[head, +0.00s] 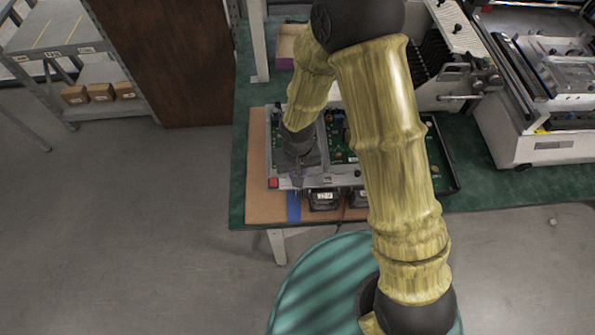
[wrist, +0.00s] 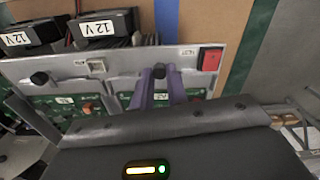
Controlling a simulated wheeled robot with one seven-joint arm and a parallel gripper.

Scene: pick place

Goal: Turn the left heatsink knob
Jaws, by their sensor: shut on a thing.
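A grey panel (wrist: 225,60) with green circuit boards (wrist: 60,103) lies on the bench. In the wrist view, my gripper (wrist: 160,72) has its two purple fingers closed around a small knob near the panel's edge, beside the red switch. The fingers mostly hide this knob, the left heatsink knob. In the head view, my gripper (head: 297,178) points down at the panel's front left, just right of the red switch (head: 273,183). A second black knob (wrist: 40,78) stands free at the left of the wrist view.
Black units marked 12 V (wrist: 105,27) sit beside the panel; they also show in the head view (head: 323,200). A blue strip (head: 293,208) runs over the brown mat (head: 258,160). A white machine (head: 520,140) stands on the bench at right.

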